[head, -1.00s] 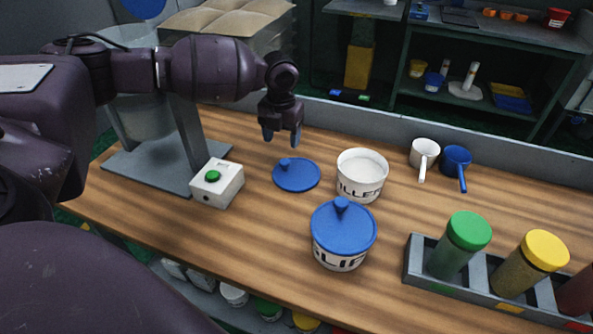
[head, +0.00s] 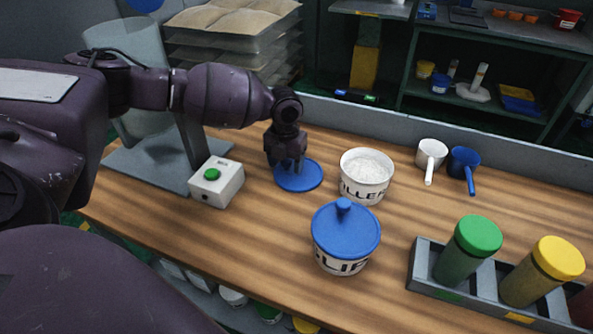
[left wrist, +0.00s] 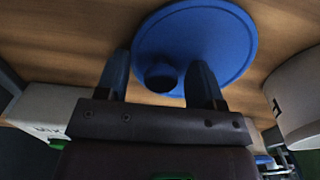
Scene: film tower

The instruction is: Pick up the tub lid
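A blue tub lid (head: 300,176) lies flat on the wooden table, left of the open tub of white powder (head: 366,176). In the left wrist view the lid (left wrist: 205,40) shows its dark round knob (left wrist: 161,77). My left gripper (head: 288,168) is low over the lid's left part. In the left wrist view its two fingers (left wrist: 158,80) stand apart, one on each side of the knob, with gaps visible. In the head view the gripper hides the knob. My right gripper is not in view.
A second tub with a blue lid (head: 345,235) stands in front. A white box with a green button (head: 216,184) is close on the left. Two scoops (head: 462,168) and a rack of capped jars (head: 450,285) are to the right.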

